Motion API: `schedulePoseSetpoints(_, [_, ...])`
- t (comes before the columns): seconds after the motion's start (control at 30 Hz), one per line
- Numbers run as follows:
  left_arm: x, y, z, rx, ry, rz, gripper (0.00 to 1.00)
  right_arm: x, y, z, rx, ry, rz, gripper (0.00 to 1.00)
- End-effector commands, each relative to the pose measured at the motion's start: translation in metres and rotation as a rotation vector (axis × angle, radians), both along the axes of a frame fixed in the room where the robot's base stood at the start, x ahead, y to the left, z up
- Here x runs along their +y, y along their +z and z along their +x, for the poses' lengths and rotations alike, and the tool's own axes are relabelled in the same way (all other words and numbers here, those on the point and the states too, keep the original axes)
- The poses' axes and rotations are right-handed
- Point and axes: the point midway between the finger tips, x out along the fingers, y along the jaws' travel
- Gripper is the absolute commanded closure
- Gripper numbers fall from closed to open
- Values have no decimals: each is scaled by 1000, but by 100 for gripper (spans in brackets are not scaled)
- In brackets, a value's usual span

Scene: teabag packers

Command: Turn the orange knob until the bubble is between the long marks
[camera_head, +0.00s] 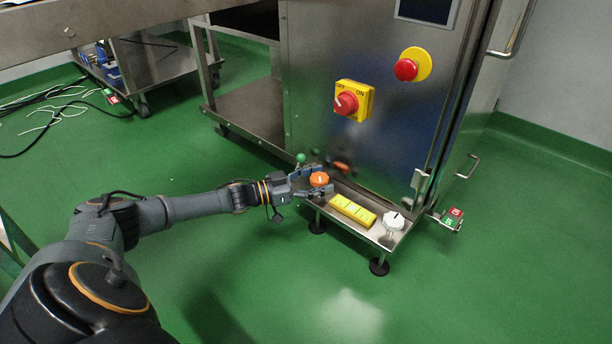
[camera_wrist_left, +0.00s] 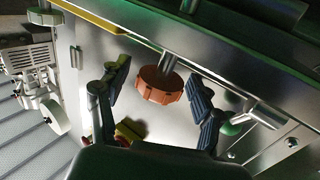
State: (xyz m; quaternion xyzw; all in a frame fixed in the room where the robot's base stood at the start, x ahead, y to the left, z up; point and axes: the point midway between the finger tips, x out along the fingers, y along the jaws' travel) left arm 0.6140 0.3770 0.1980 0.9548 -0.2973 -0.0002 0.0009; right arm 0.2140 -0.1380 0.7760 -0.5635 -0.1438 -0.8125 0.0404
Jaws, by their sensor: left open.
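The orange knob (camera_head: 319,179) stands at the left end of a low metal shelf on the machine's front. My left gripper (camera_head: 321,181) is open, with one finger on each side of the knob. In the left wrist view the knob (camera_wrist_left: 158,88) sits between the two dark ribbed finger pads (camera_wrist_left: 160,92), with a visible gap to each pad. The yellow level (camera_head: 353,211) lies on the shelf just right of the knob. Its bubble and long marks are too small to make out. My right gripper is not in view.
A white dial (camera_head: 393,221) is at the shelf's right end. A green ball (camera_head: 301,158) is close behind my left gripper. The steel cabinet (camera_head: 350,60) rises behind, with a red switch (camera_head: 346,103) and red button (camera_head: 406,69). The green floor (camera_head: 240,270) in front is clear.

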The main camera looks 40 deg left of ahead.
Motion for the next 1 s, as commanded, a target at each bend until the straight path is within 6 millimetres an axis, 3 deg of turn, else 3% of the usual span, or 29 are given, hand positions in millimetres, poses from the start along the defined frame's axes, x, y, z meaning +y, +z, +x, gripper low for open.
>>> schedulePoseSetpoints(0.5, [55, -1, -79, 4, 1, 3, 34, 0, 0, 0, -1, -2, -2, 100])
schedulePoseSetpoints(0.7, [65, 0, -94, 1, 1, 0, 34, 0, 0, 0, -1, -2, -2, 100])
schedulePoseSetpoints(1.0, [66, 0, -96, 0, 0, 0, 34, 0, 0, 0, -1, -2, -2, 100])
